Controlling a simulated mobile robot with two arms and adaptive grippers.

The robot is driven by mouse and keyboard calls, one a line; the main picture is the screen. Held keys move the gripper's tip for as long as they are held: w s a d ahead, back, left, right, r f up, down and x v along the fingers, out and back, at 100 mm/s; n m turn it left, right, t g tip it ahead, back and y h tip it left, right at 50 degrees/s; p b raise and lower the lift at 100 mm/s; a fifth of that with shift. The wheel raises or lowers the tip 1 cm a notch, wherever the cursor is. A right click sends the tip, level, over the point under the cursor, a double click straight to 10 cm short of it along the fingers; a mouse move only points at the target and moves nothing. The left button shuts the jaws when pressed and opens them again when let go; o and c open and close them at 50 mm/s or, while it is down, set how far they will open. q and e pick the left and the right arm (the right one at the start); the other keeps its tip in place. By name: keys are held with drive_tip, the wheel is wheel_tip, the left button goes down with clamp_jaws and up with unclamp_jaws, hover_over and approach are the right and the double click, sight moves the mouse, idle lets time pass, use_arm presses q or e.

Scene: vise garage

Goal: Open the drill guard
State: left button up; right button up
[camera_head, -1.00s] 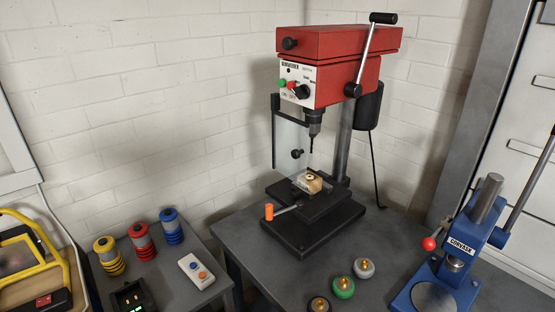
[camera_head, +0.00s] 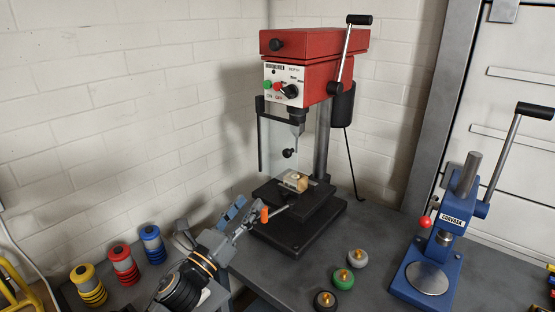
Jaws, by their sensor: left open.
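The red drill press (camera_head: 315,60) stands on the grey bench. Its drill guard (camera_head: 275,138) is a clear panel on a dark upright frame, with a black knob (camera_head: 289,153) low on it. The guard hangs in front of the chuck and bit, so it looks closed. My left gripper (camera_head: 247,212) comes in from the lower left and is open. It is below and left of the guard, close to the orange-tipped vise handle (camera_head: 264,215); I cannot tell whether they touch. My right gripper is not in view.
A small block (camera_head: 296,181) sits on the drill table. Several round knobs, one green (camera_head: 344,281), lie on the bench front. A blue arbor press (camera_head: 442,240) stands at right. Yellow, red and blue ring stacks (camera_head: 124,265) stand at left. White brick wall is behind.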

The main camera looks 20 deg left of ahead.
sight(285, 155)
use_arm(q)
drive_tip(key=w+d+r+m+p, duration=0.1)
drive_tip(key=w+r, duration=0.1)
drive_tip(key=w, duration=0.1)
drive_tip(key=w+d+r+m+h+p, duration=0.1)
drive_tip(key=w+d+r+p, duration=0.1)
drive_tip(key=w+r, duration=0.1)
drive_tip(key=w+d+r+m+h+p, duration=0.1)
drive_tip(key=w+d+r+m+p, duration=0.1)
drive_tip(key=w+r, duration=0.1)
drive_tip(key=shift+w+r, duration=0.15)
drive_tip(key=shift+w, duration=0.4)
drive_tip(key=shift+w+d+r, duration=0.1)
drive_tip(key=shift+w+d, duration=0.1)
drive_tip(key=shift+w, duration=0.4)
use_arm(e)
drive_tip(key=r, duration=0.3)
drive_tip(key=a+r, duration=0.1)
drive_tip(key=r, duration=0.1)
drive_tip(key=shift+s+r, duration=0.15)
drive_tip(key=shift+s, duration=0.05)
use_arm(q)
drive_tip(key=shift+c, duration=0.6)
clamp_jaws()
